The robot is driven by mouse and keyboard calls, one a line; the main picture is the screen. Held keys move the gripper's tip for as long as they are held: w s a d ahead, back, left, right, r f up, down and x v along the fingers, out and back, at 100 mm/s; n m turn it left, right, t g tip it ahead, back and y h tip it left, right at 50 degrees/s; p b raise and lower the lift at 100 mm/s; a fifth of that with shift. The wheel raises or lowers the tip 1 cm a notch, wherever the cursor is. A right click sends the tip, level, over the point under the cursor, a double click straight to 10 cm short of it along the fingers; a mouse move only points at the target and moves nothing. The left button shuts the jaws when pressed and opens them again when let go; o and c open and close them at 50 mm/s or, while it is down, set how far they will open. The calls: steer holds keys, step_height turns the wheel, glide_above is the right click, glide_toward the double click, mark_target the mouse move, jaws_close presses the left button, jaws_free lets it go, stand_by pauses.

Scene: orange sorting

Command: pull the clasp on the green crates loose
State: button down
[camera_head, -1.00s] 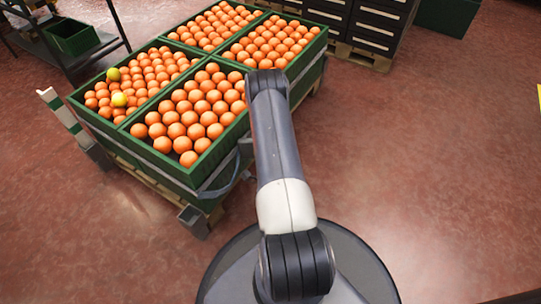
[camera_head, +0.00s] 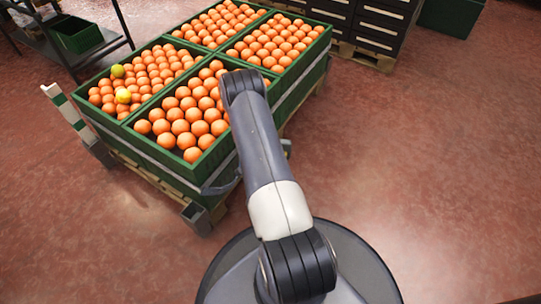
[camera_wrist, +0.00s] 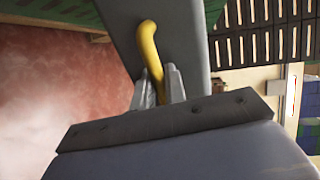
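The green crates (camera_head: 163,166) stand together in a block, full of oranges, in the head view. A grey strap (camera_head: 222,186) runs around their sides and bows outward at the near corner. In the wrist view, a curved yellow handle (camera_wrist: 149,42), apparently the clasp's, lies in front of a wide grey strip (camera_wrist: 186,35). My gripper (camera_wrist: 160,85) has its two fingers close on either side of the yellow handle's lower end and looks shut on it. Whether the clasp is still fastened cannot be told. In the head view my arm hides the gripper and clasp.
The crates rest on a wooden pallet (camera_head: 150,182) with a grey block (camera_head: 196,217) at its near corner. A white and green post (camera_head: 66,106) stands at the left. Dark drawer cabinets (camera_head: 374,22) are behind. The red floor at right is clear.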

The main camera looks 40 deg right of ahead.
steer(key=c, duration=1.8)
jaws_free()
steer(key=p+v, duration=0.3)
steer(key=v, duration=0.7)
steer(key=shift+s+a, duration=0.25)
steer(key=shift+s, duration=0.05)
steer(key=b+x, duration=0.3)
steer(key=x, duration=0.7)
steer(key=shift+w+d, duration=0.25)
steer(key=shift+w, duration=0.05)
steer(key=shift+d, duration=0.1)
